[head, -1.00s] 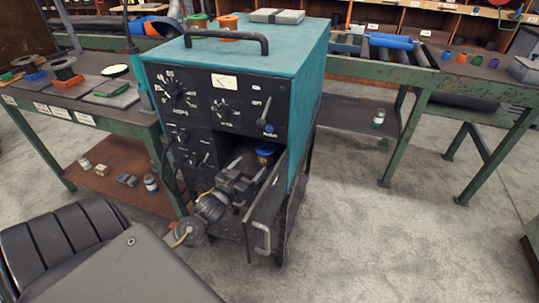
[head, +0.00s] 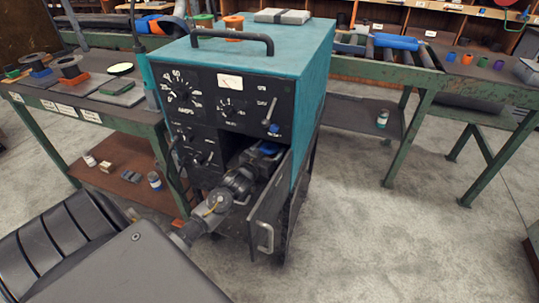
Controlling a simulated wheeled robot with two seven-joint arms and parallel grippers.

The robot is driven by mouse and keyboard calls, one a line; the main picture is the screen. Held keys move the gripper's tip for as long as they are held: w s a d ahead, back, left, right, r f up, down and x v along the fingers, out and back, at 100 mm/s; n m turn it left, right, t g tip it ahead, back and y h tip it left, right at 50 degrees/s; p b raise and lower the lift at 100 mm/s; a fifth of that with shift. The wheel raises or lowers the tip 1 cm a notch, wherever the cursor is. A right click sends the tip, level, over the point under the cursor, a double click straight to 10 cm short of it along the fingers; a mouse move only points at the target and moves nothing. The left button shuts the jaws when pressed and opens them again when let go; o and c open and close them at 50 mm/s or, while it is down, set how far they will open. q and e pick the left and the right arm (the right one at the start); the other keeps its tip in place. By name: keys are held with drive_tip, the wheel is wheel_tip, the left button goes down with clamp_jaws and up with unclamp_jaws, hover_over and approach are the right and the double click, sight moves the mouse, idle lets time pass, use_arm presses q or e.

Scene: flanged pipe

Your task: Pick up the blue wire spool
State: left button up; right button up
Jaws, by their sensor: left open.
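The blue wire spool (head: 267,148) sits inside the open compartment at the front of the teal welding machine (head: 290,60). Only its blue top shows; the rest is hidden by my gripper and the compartment. My left gripper (head: 261,159) reaches into the compartment from the lower left, with its fingers right at the spool. It is open; whether the fingers touch the spool or stand around it I cannot tell. My right gripper is not in view.
The compartment's open door (head: 267,215), with a metal handle, stands just right of my left gripper. A green workbench (head: 120,108) stands at the left and a roller table (head: 440,85) at the right. The floor on the right is clear.

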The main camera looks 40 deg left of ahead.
use_arm(q)
drive_tip(key=shift+c, duration=0.3)
drive_tip(key=c, duration=1.2)
drive_tip(key=shift+w+r, duration=0.1)
drive_tip(key=shift+c, duration=0.5)
drive_tip(key=shift+r, duration=0.15)
